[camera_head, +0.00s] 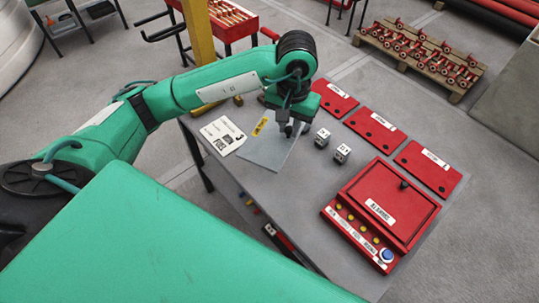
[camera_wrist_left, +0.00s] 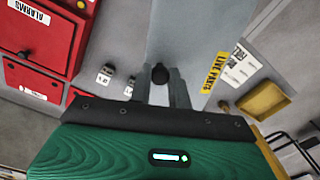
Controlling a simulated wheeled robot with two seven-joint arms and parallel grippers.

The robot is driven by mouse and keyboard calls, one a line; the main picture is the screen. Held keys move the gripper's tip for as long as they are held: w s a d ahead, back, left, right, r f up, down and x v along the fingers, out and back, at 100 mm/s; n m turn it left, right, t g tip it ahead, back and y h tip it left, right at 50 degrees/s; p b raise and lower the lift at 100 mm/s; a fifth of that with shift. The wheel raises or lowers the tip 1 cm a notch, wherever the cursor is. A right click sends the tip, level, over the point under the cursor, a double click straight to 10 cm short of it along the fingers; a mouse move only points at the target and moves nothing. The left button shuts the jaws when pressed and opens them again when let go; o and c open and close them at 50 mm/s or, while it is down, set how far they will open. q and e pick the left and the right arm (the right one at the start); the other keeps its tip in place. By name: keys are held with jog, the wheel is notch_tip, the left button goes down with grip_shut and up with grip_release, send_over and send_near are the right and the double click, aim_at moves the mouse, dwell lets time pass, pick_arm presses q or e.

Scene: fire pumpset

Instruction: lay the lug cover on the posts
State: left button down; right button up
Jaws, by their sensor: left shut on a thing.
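The lug cover (camera_head: 264,154) looks like a pale, flat, see-through plate over the grey table, with a yellow LIVE PARTS label at its left edge. It also shows in the left wrist view (camera_wrist_left: 195,35). My left gripper (camera_head: 287,130) points down over it. In the left wrist view the fingers (camera_wrist_left: 160,88) are shut on the cover's black knob (camera_wrist_left: 160,73). I cannot tell whether the plate touches the table or hangs just above it. No posts can be made out for certain. My right gripper is not in view.
Two small labelled blocks (camera_head: 322,138) (camera_head: 342,153) stand right of the cover. Beyond them lie several red plates (camera_head: 375,131) and a red box (camera_head: 388,208) with buttons. A white printed sheet (camera_head: 222,136) lies left of the cover. The table (camera_head: 290,215) is clear in front.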

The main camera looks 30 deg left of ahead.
aim_at(289, 136)
pick_arm(q)
jog(key=shift+w+a, duration=0.15)
notch_tip(289, 136, down, 6)
jog(key=shift+p, duration=1.05)
notch_tip(289, 136, down, 9)
jog(key=shift+f+p, duration=0.1)
jog(key=shift+p, duration=0.95)
notch_tip(289, 136, down, 4)
jog(key=shift+f+p, duration=0.1)
jog(key=shift+p, duration=0.45)
jog(key=shift+f, duration=0.1)
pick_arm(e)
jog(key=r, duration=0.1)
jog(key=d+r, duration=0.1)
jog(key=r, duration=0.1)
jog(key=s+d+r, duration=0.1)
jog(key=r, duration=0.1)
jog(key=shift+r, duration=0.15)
pick_arm(q)
jog(key=shift+f, duration=0.1)
jog(key=shift+f+b, duration=0.1)
jog(key=shift+b, duration=0.2)
jog(key=c, duration=1.3)
grip_release()
